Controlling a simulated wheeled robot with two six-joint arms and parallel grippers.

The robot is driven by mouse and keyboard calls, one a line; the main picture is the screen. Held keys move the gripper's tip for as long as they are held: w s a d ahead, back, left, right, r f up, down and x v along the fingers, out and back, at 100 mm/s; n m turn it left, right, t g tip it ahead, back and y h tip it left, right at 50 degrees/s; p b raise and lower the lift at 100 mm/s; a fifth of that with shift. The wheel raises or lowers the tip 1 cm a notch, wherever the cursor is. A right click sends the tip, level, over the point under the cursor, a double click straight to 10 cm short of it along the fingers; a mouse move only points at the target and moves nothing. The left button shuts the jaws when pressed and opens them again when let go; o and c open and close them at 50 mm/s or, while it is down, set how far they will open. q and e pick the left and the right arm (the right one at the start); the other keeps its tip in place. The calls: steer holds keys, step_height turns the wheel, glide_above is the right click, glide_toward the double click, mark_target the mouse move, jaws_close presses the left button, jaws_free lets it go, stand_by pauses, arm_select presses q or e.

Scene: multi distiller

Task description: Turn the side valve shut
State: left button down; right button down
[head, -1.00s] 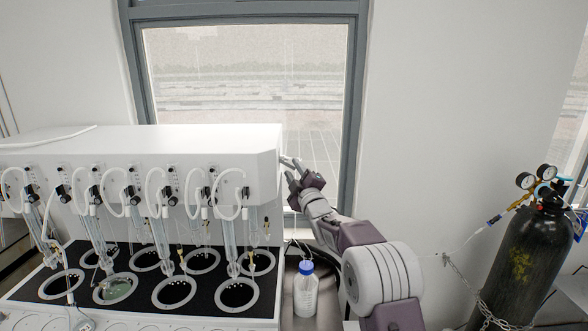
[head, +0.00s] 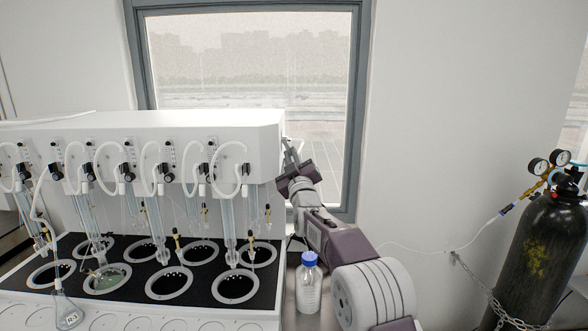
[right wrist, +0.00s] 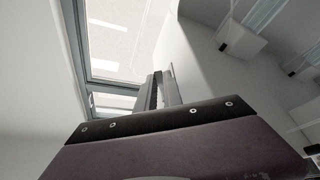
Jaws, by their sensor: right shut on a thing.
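The white distiller (head: 200,128) stands left of centre in the head view, with its right side wall facing my right arm. My right gripper (head: 290,152) is at the upper part of that side wall. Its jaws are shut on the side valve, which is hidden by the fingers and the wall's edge. In the right wrist view the two narrow fingers (right wrist: 163,90) point away, close beside the white side wall (right wrist: 205,75). The valve itself cannot be made out there, so its angle cannot be told. My left gripper is not in view.
A clear bottle with a blue cap (head: 308,283) stands below my right arm. A black gas cylinder (head: 545,255) with gauges and a chain is at the right. Glass tubes hang over the black heating deck (head: 215,285). A window (head: 250,70) is behind.

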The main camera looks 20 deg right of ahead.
steer(key=c, duration=1.5)
jaws_free()
steer(key=shift+d, duration=0.1)
steer(key=shift+f, duration=0.1)
